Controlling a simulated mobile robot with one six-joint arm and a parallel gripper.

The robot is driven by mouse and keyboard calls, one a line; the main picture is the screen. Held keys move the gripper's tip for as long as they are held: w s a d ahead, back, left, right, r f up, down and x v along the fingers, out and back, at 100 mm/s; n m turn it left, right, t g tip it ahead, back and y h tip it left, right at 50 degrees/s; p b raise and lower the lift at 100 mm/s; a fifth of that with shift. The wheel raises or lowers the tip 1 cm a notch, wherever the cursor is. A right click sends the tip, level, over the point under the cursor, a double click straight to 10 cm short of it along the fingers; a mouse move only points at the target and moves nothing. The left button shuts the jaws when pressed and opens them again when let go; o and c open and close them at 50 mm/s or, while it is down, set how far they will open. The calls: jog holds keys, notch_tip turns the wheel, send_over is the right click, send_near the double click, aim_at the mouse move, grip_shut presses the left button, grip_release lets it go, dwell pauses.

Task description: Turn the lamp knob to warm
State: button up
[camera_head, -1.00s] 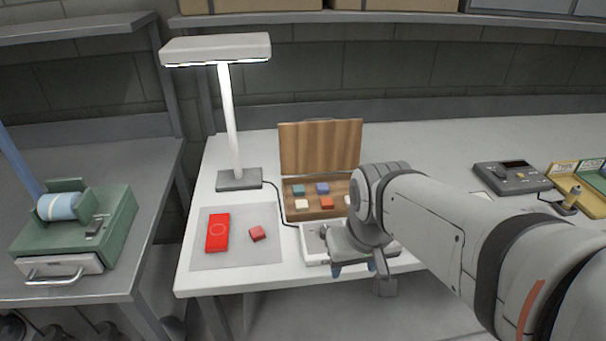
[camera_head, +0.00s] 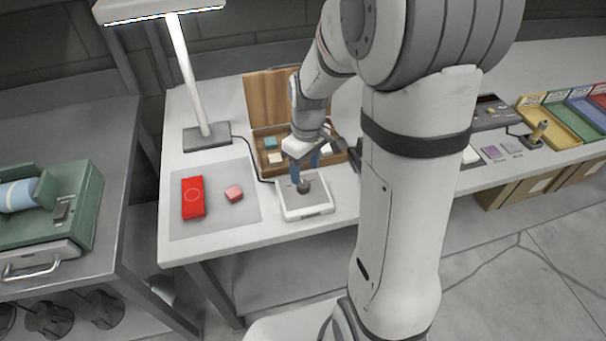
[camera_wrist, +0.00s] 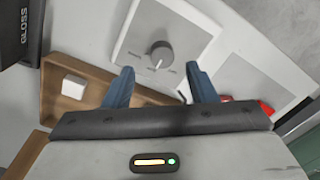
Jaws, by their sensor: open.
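The lamp knob (camera_head: 303,186) is a dark round dial on a white control box (camera_head: 318,208) at the front of the white table. In the wrist view the knob (camera_wrist: 160,52) stands on its white panel (camera_wrist: 188,24), its pale pointer line aimed down toward my gripper. The markings around it are too small to read. My gripper (camera_wrist: 160,84) is open, its two blue fingers apart with nothing between them. In the head view my gripper (camera_head: 307,172) is just above and behind the knob. The lamp (camera_head: 186,72) stands at the left and is lit.
An open wooden case (camera_head: 270,98) with several small blocks lies behind the control box. A black cable runs from the lamp toward the box.

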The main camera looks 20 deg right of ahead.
aim_at(303, 183)
jog(key=f, duration=0.5)
jog(key=shift+a, duration=0.25)
jog(key=c, duration=0.9)
jog(key=shift+d, duration=0.2)
jog(key=shift+c, duration=0.3)
jog(key=shift+a+r, duration=0.1)
jog(key=shift+a, duration=0.05)
jog(key=o, duration=1)
jog(key=shift+c, duration=0.2)
